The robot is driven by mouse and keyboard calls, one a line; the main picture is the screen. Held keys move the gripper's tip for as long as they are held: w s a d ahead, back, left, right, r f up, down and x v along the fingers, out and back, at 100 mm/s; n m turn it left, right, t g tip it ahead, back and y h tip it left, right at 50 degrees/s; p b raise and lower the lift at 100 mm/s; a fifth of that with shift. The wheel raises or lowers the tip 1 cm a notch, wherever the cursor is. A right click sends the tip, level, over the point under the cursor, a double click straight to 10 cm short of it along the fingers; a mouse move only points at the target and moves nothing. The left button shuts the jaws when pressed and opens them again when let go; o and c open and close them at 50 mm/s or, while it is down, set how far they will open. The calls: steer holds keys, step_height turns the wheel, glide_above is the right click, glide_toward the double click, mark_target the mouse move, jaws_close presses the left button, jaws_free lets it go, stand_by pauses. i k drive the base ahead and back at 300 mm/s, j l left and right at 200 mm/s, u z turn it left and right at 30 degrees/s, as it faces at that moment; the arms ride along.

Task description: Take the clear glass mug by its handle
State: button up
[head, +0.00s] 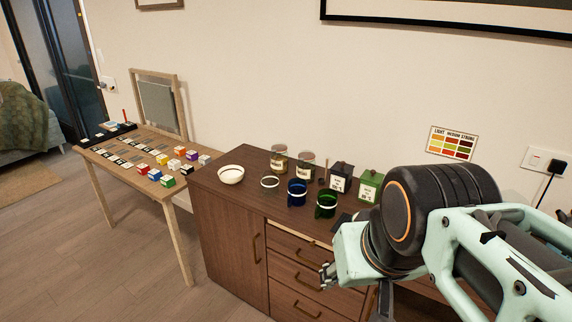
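A pale ring (270,182) on the dark wooden cabinet top looks like the white band of the clear glass mug. Its glass barely shows, and I cannot make out its handle. It stands left of a blue glass mug (297,194) and a green glass mug (325,205), each with a white band. My gripper (356,288) is in front of the cabinet drawers, below and to the right of the mugs, and well apart from them. Its dark fingers appear spread with nothing between them.
A white bowl (231,175) stands left of the mugs. Behind them are two glass jars (306,168), a black tin (341,177) and a green tin (370,186). A lower wooden table (130,150) with colored blocks stands at the left. Open floor lies in front.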

mark_target(267, 186)
steer(key=i+l+u, duration=0.25)
steer(key=i+l, duration=0.2)
steer(key=z, duration=0.75)
steer(key=i+j, duration=0.1)
steer(key=j, duration=0.2)
steer(key=i+j, duration=0.1)
steer(key=j, duration=0.5)
steer(key=i+z, duration=0.05)
